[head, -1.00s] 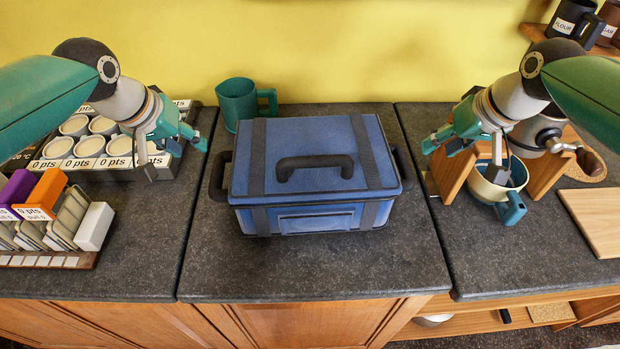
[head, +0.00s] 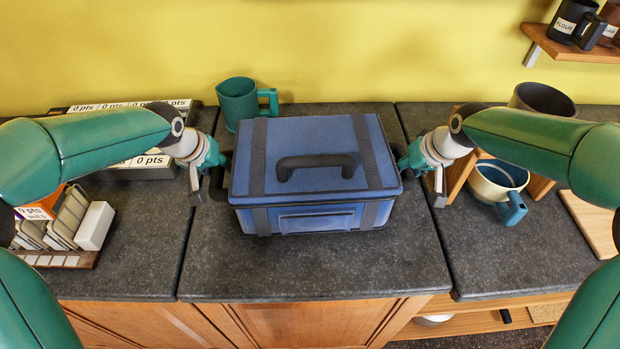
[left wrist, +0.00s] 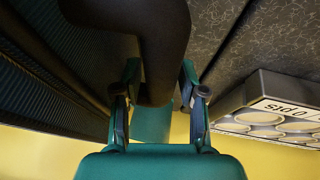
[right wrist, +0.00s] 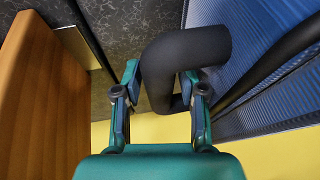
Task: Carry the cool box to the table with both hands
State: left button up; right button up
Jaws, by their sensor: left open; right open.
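The blue cool box (head: 315,150) stands shut on the dark countertop, with black straps and a black top handle (head: 314,164). My left gripper (head: 212,182) is at its left side handle. In the left wrist view the dark handle (left wrist: 165,60) lies between the open fingers (left wrist: 160,95). My right gripper (head: 418,178) is at the right side. In the right wrist view the black side handle (right wrist: 190,50) passes between the open fingers (right wrist: 160,95). Neither gripper is closed on its handle. I cannot tell which surface is the task's table.
A teal mug (head: 240,102) stands behind the box. At left are a tray of tubs (head: 150,172) and a rack with cards (head: 70,220). The counter before the box is clear.

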pick_arm(q)
grip_shut()
pick_arm(e)
grip_shut()
pick_arm(q)
jog(key=shift+w+r, duration=0.1)
jog(key=shift+r, duration=0.1)
pick_arm(e)
jog(key=shift+w+r, duration=0.15)
jog(key=shift+r, duration=0.1)
